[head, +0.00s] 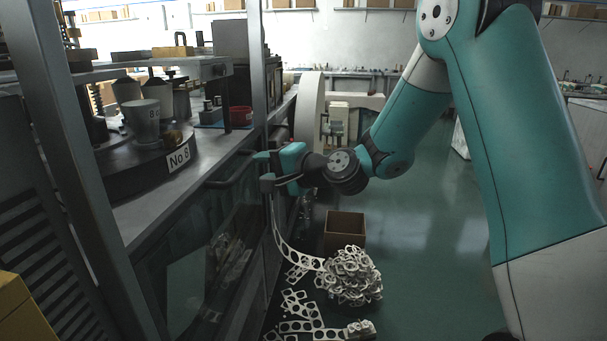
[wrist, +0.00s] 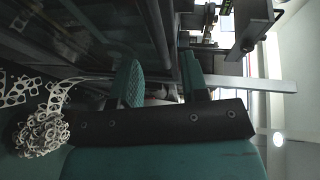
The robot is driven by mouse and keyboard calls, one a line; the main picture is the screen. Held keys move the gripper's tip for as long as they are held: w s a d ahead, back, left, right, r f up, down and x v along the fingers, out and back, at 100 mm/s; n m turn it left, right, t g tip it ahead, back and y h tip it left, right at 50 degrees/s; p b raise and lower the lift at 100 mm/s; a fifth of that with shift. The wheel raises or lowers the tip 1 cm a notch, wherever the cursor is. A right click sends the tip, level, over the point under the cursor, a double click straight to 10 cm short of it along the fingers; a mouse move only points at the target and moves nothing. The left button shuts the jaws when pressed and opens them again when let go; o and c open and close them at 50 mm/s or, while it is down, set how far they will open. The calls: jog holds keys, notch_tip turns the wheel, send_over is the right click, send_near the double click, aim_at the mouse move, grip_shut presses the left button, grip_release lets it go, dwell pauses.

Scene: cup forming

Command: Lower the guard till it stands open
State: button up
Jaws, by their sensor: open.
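The guard (head: 215,262), a dark-framed clear panel, stands low on the front of the machine at left. The opening above it is uncovered, so the cups and dial show plainly. Its dark handle bar (head: 232,171) runs along the upper part. My gripper (head: 264,169) is open close to the handle's right end. In the wrist view, the handle (wrist: 160,38) is a dark bar reaching toward the gap between the fingers of my gripper (wrist: 163,85). I cannot tell whether a finger touches it. Part of the clear panel (wrist: 105,35) shows beyond it.
A grey post (head: 257,70) stands at the machine's corner. White cups (head: 143,122) stand on a round dial marked No 8. Punched scrap strip hangs to a heap (head: 350,277) on the floor, by a cardboard box (head: 344,228). The green floor at right is clear.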

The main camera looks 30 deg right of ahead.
jog(key=b+v, duration=0.1)
jog(key=v, duration=0.9)
jog(key=shift+s, duration=0.3)
jog(key=shift+d, duration=0.1)
jog(key=s+a+f+n+g+y, duration=0.1)
jog(key=s+a+f+n+g, duration=0.2)
jog(key=s+a+n+g, duration=0.75)
jog(key=s+a+n+g+h, duration=0.25)
jog(key=s+n+h, duration=0.4)
jog(key=s, duration=0.75)
notch_tip(320, 180, up, 13)
jog(key=y+p, duration=0.1)
jog(key=p, duration=1.2)
jog(key=shift+d+n+g, duration=0.3)
jog(key=shift+d+n, duration=0.05)
jog(key=shift+n, duration=0.05)
